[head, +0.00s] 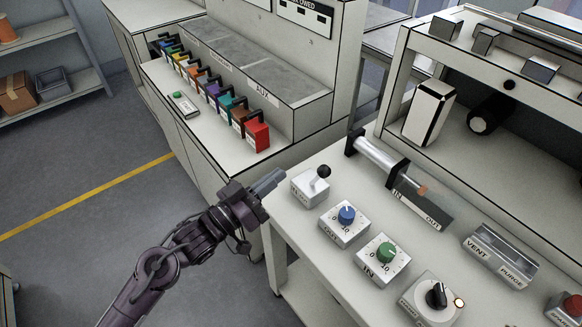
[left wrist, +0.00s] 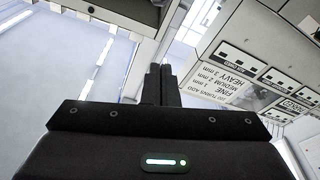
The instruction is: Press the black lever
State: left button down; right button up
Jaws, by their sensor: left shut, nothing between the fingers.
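The black lever (head: 323,171) has a round black knob on a short stem. It stands on a small white box (head: 310,188) at the near left corner of the white bench. My left gripper (head: 268,182) is shut and empty, just left of the lever box and apart from it. In the left wrist view the shut fingers (left wrist: 160,84) point away from the camera, and the lever does not show there. My right gripper is not in view.
Beside the lever box stand a blue-knob box (head: 344,222), a green-knob box (head: 383,258) and a black-dial box (head: 433,299). A clear cylinder (head: 378,158) lies behind them. A counter with several coloured connectors (head: 257,133) stands behind my left gripper.

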pick_arm(q)
jog(key=v, duration=0.2)
jog(key=shift+s+a, duration=0.25)
jog(key=shift+a, duration=0.05)
